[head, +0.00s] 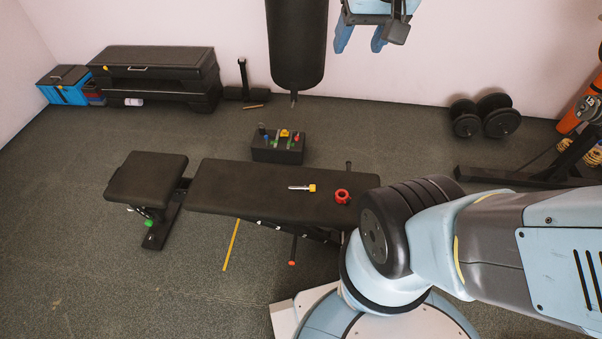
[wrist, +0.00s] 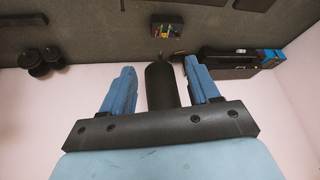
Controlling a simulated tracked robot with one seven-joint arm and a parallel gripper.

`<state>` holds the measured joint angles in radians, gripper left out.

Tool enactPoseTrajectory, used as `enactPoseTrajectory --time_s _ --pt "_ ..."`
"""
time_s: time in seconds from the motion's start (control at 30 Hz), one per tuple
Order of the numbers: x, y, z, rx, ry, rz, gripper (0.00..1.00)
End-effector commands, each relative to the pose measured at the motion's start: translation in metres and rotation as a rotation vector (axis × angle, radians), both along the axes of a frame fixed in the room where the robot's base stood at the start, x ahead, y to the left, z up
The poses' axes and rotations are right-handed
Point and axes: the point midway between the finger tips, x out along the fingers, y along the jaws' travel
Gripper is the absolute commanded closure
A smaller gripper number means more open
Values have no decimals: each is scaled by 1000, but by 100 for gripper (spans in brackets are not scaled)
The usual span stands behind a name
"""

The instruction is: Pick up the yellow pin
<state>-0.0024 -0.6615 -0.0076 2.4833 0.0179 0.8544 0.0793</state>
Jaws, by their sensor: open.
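The pin with a yellow head (head: 312,188) and a silver shaft lies on its side on the black bench pad (head: 235,191). Its shaft points left. My gripper (head: 360,44) is high at the top of the head view, in front of the far wall and well away from the pin. Its blue fingers are spread with nothing between them; they also show in the wrist view (wrist: 159,66). The pin does not show in the wrist view, which looks upside down at the wall, punching bag and floor.
A red collar (head: 342,197) lies on the bench right of the pin. A black block (head: 277,155) with several coloured pieces, one yellow, stands behind the bench. A punching bag (head: 297,45) hangs left of my gripper. Dumbbells (head: 485,116) stand by the wall.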

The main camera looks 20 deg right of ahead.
Motion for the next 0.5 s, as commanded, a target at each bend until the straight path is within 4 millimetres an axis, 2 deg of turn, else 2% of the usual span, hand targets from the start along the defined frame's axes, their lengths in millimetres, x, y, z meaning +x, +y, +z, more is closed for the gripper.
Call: enactPoseTrajectory --time_s 0.1,0.5 --pt "24 2 -12 44 32 -68 39" --pt "100 9 -61 189 116 -327 39"
